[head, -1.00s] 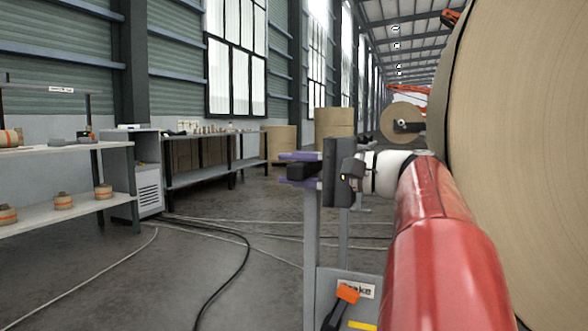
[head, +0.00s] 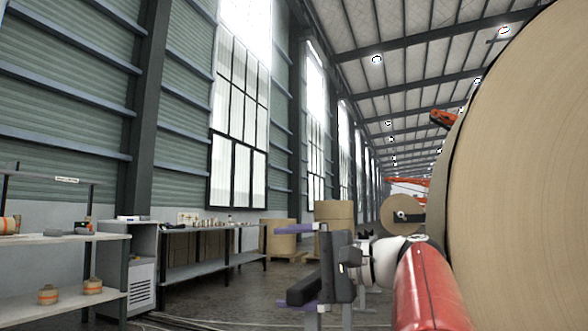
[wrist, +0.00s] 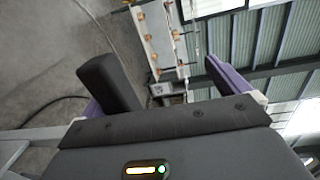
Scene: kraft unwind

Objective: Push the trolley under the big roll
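The big roll (head: 525,170) of brown kraft paper fills the right side of the head view, standing on edge and close to my red arm. My gripper (head: 284,265) is left of the roll, with a dark body and purple fingers held apart. In the wrist view my gripper (wrist: 155,68) also shows a wide gap with nothing between the fingers. A dark block lies along its left finger, seemingly a pad. I cannot make out the trolley. Grey posts (head: 312,320) show below my gripper, but I cannot tell what they belong to.
A shelf (head: 65,303) with small rolls stands at the left, beside a grey cabinet (head: 143,265). A long bench (head: 215,268) runs along the wall. Smaller brown rolls (head: 333,214) stand farther back. Cables (wrist: 62,98) lie on the floor; the floor ahead of the bench looks open.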

